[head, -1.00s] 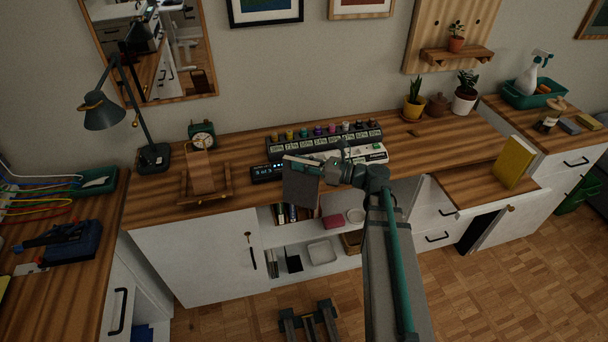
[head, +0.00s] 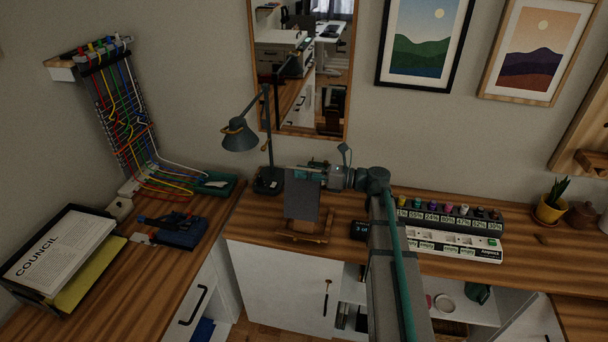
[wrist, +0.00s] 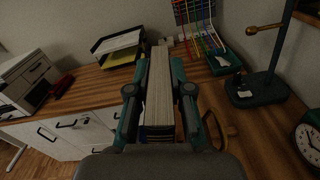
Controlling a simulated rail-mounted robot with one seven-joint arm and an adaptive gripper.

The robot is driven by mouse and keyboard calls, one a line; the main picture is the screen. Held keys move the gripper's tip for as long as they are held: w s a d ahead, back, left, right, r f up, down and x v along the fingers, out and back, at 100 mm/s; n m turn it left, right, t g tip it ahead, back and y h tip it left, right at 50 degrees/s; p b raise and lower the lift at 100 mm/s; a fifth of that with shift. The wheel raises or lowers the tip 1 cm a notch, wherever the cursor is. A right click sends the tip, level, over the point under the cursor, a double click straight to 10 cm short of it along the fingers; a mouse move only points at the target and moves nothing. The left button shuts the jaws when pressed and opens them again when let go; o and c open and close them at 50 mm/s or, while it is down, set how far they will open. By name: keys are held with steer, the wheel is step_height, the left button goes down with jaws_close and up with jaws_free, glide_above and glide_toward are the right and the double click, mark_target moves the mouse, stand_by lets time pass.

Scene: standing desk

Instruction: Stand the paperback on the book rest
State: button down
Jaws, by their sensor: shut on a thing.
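The paperback (head: 302,203) hangs upright in my gripper (head: 309,174), its dark grey cover facing the head camera. In the wrist view the paperback (wrist: 158,85) is seen edge-on, its pale page block between the two green fingers of my gripper (wrist: 158,94). The fingers are shut on it from both sides. The wooden book rest (head: 304,238) stands on the desk directly below and behind the paperback in the head view, which hides most of it. Part of the book rest (wrist: 229,131) shows right of the fingers in the wrist view. I cannot tell whether they touch.
A desk lamp (head: 240,136) stands left behind the book rest. A clock (wrist: 307,142) shows at the right of the wrist view. A cable tray (head: 215,184) and a paper tray (head: 62,258) are left.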

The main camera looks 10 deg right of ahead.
mark_target(305, 189)
steer(key=shift+s+d+f, duration=0.1)
steer(key=shift+s+d, duration=0.05)
steer(key=shift+s, duration=0.05)
steer(key=f+b, duration=0.2)
steer(key=f, duration=0.1)
steer(key=f+b, duration=0.1)
steer(key=b, duration=0.1)
steer(key=shift+w+d+f, duration=0.2)
steer(key=shift+w, duration=0.2)
steer(key=shift+s+a+f, duration=0.1)
steer(key=shift+s+f, duration=0.05)
steer(key=shift+f, duration=0.3)
steer(key=shift+s+a+f, duration=0.1)
steer(key=shift+s+f, duration=0.05)
steer(key=shift+f, duration=0.4)
steer(key=c, duration=1)
jaws_free()
